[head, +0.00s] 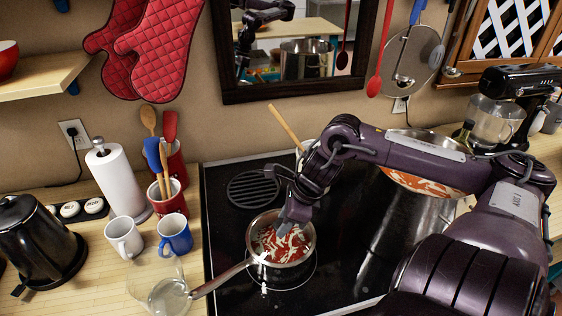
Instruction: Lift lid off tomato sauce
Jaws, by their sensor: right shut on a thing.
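A small metal saucepan (252,243) stands on the black cooktop, its long handle pointing to the lower left. Red sauce with white streaks (283,246) shows inside its rim. Any lid over it is see-through and hard to make out. My right gripper (291,218) reaches down from the right to the far side of the saucepan's top. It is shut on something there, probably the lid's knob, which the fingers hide. I cannot tell whether the lid touches the rim. My left gripper is not in view.
A large metal pot (400,240) with red and white contents stands right of the saucepan, under my right arm. A glass (168,296) is near the saucepan's handle end. White (124,238) and blue (175,235) mugs stand left of the cooktop. The cooktop's front is clear.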

